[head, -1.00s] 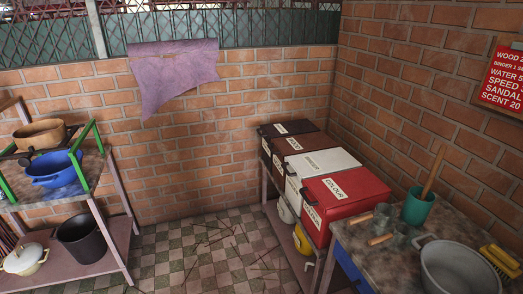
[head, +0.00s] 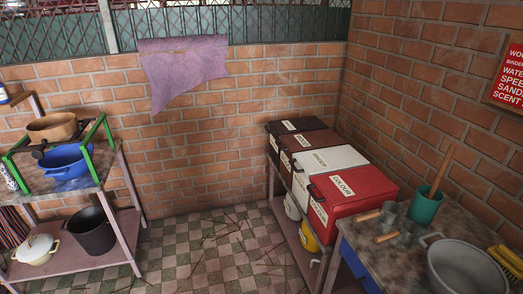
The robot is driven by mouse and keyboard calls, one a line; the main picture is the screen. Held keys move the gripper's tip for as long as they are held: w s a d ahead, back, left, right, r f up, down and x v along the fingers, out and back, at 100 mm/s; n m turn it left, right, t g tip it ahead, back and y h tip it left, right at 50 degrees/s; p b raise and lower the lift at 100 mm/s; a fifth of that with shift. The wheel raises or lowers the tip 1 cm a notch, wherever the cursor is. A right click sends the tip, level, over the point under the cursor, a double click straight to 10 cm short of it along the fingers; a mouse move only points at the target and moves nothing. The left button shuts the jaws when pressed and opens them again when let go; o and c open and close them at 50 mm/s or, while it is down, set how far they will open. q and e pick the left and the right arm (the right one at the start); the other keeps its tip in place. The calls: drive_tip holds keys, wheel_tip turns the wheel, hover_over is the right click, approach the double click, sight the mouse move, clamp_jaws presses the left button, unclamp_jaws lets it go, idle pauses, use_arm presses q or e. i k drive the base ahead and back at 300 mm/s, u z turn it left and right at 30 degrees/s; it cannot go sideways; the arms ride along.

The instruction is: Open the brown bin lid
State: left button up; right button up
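The brown bin (head: 284,156) stands in a row of bins on the right-hand rack, between a black bin (head: 272,138) at the far end and a white bin (head: 299,181). Its brown lid (head: 313,143) is shut and carries a white label. A dark handle shows at its front left. A red bin (head: 354,192) is nearest in the row. Neither of my grippers is in view.
A table (head: 378,253) at the right front holds a green cup (head: 425,207), metal scoops and a grey basin (head: 468,268). A shelf (head: 124,207) with pots stands at the left. The checkered floor (head: 200,253) between is mostly clear, with thin sticks scattered on it.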

sight(315, 139)
drive_tip(key=u, duration=0.25)
drive_tip(key=k, duration=0.4)
drive_tip(key=u, duration=0.75)
drive_tip(key=i, duration=1.55)
drive_tip(key=z, duration=0.65)
drive_tip(key=i, duration=0.9)
drive_tip(key=z, duration=1.55)
drive_tip(key=i, duration=0.75)
drive_tip(key=z, duration=0.7)
